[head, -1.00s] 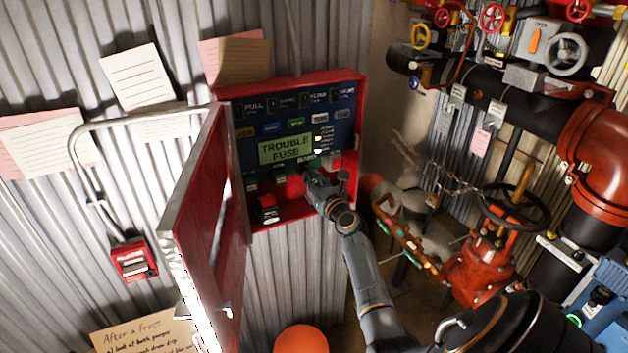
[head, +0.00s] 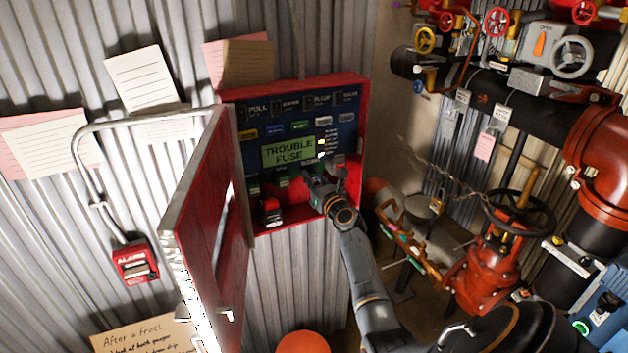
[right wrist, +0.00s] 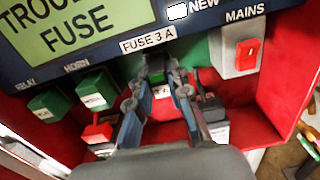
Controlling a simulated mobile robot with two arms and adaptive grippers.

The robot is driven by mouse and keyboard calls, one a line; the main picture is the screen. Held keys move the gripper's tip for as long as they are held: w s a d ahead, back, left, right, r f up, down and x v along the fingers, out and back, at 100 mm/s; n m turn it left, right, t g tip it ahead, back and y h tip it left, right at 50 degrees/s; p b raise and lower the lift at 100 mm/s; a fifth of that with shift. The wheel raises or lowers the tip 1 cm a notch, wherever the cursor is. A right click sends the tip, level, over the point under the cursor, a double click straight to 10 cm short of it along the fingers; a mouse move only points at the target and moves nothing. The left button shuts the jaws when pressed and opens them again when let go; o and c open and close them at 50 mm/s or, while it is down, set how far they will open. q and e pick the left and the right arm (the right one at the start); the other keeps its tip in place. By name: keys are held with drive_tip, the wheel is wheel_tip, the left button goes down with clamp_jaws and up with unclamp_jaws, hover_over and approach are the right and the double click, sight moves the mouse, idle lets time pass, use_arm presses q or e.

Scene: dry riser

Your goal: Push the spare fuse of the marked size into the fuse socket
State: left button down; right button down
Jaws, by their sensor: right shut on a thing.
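The open red panel box (head: 364,110) has a lit screen (head: 288,151) reading "TROUBLE FUSE". In the right wrist view a label (right wrist: 148,42) reads "FUSE 3 A". My right gripper (head: 313,177) reaches into the box below the screen. In the right wrist view its fingertips (right wrist: 163,72) are close together just below the label. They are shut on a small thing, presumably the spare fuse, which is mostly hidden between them. The fuse socket behind the fingertips is hidden too, so I cannot tell whether the fuse is inside it. My left gripper is out of view.
Green relay (right wrist: 50,104) and horn (right wrist: 97,90) blocks sit left of the gripper, and a red mains switch (right wrist: 246,52) sits to the right. The open red door (head: 205,225) stands left of the arm. Red valve piping (head: 485,265) stands to the right.

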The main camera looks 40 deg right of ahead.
drive_tip(key=shift+w, duration=0.2)
drive_tip(key=c, duration=1.2)
unclamp_jaws()
drive_tip(key=shift+w+d, duration=0.1)
drive_tip(key=v, duration=1.2)
